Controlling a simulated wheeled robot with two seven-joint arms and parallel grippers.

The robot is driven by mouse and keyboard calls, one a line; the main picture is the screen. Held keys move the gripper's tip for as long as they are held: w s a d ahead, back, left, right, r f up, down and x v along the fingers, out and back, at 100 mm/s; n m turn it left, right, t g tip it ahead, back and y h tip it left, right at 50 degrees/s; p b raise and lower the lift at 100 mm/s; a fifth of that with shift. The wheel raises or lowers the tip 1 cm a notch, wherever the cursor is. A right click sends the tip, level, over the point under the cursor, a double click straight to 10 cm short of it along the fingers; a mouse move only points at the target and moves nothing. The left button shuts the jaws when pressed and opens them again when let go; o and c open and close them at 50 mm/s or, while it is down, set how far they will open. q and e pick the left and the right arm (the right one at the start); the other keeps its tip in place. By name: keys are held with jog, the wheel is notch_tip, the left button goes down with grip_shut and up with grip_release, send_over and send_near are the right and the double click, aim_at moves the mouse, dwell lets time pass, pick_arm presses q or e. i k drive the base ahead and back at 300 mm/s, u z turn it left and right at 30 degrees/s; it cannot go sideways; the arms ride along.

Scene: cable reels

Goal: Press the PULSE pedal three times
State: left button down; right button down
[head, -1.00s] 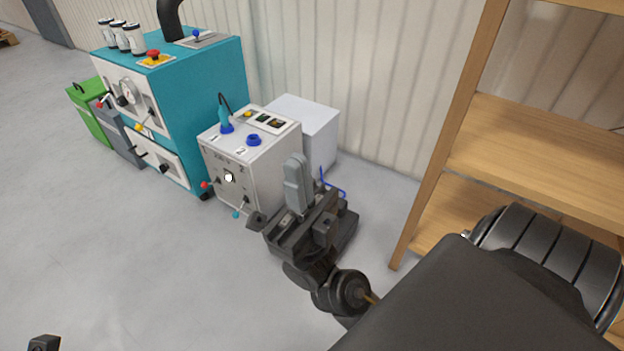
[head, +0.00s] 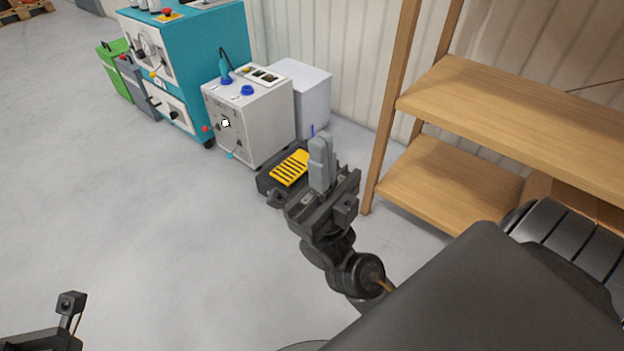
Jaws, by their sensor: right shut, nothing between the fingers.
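A foot pedal with a yellow ribbed plate (head: 290,167) in a dark housing lies on the floor in front of the white cabinet. No PULSE label can be read on it. My right gripper (head: 320,150) is shut and empty, its grey fingers together and pointing up in the picture. It shows just right of the yellow plate and covers the right part of the housing. Whether it touches the pedal cannot be told. A dark part of my left arm (head: 45,335) shows at the lower left corner; its fingers are not visible.
The white cabinet (head: 262,125) with blue knobs stands behind the pedal, beside a plain white box (head: 305,95). A teal machine (head: 215,40) and a green bin (head: 115,72) stand further left. A wooden shelf (head: 450,175) is close on the right. The floor at left is clear.

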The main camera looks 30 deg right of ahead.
aim_at(295, 166)
jog(key=k, duration=0.45)
jog(key=u, duration=0.75)
jog(key=i, duration=1.4)
jog(key=z, duration=0.7)
jog(key=i, duration=0.6)
jog(key=z, duration=0.65)
